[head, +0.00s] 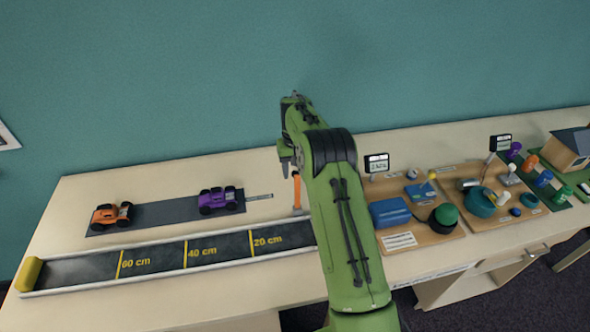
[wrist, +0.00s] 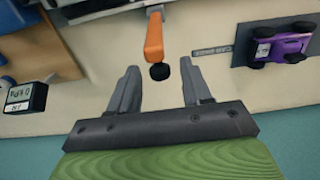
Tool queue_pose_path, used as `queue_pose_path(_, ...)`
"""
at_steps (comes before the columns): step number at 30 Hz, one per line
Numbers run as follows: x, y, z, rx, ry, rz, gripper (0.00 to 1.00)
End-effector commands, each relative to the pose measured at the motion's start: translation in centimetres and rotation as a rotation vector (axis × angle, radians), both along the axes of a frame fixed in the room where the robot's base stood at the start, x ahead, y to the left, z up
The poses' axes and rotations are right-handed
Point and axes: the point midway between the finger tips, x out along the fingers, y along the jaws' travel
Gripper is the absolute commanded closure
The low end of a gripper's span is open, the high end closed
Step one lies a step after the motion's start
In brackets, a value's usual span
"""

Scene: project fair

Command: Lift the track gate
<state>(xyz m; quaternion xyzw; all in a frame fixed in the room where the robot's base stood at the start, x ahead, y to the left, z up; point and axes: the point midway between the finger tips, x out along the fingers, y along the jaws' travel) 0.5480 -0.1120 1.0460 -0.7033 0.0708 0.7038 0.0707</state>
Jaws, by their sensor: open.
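The orange track gate handle (head: 296,190) stands up near the right end of the dark track (head: 218,247), partly hidden by my arm in the head view. In the wrist view the orange handle (wrist: 154,40) lies ahead of my fingertips, with a round black piece (wrist: 160,72) at its near end. My gripper (wrist: 161,68) is open and empty. The black piece shows between the fingertips, and I see no contact. In the head view my gripper (head: 285,162) points down, just above and left of the handle.
A purple car (head: 217,200) and an orange car (head: 111,215) sit on a grey strip behind the track. A board with a blue box (head: 390,212) and a small display (head: 376,163) stand to the right. The table left of the cars is clear.

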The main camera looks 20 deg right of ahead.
Motion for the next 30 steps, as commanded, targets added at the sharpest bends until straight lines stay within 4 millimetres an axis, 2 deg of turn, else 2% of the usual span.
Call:
queue_pose_path(6, 0.0, 0.0, 0.0, 0.0, 0.0, 0.0, 0.53)
queue_pose_path(15, 0.0, 0.0, 0.0, 0.0, 0.0, 0.0, 0.99)
queue_pose_path(23, 0.0, 0.0, 0.1, 0.0, 0.0, 0.0, 1.0)
queue_pose_path(30, 1.3, -0.2, 0.0, 0.0, -0.001, 0.001, 1.0)
